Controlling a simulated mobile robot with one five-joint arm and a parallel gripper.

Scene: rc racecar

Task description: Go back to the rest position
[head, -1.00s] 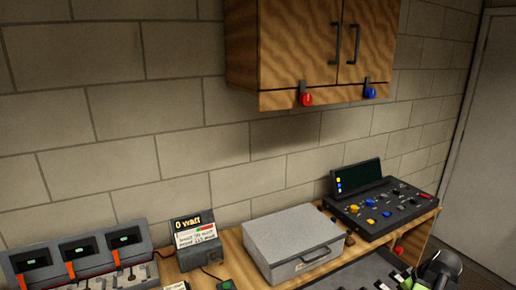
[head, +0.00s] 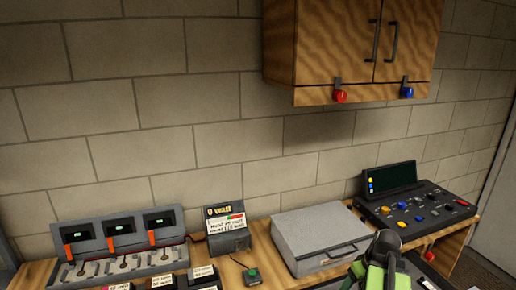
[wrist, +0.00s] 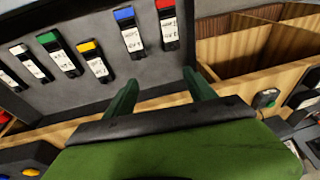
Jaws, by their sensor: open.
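My gripper (wrist: 160,92) shows in the wrist view as two green fingers, spread apart with nothing between them. Its tips are over the near edge of a grey panel (wrist: 95,20) that carries several labelled tags in white, green, yellow, blue and red. I cannot tell the height above it. In the head view my black and green arm (head: 385,258) shows at the bottom right, in front of the bench, and the fingertips cannot be made out there.
The bench holds a charger row (head: 115,240), a watt display (head: 228,230), a closed grey case (head: 318,238) and a control console (head: 415,207). A wooden cabinet (head: 340,40) hangs above. Wooden compartments (wrist: 245,45) lie right of the panel in the wrist view.

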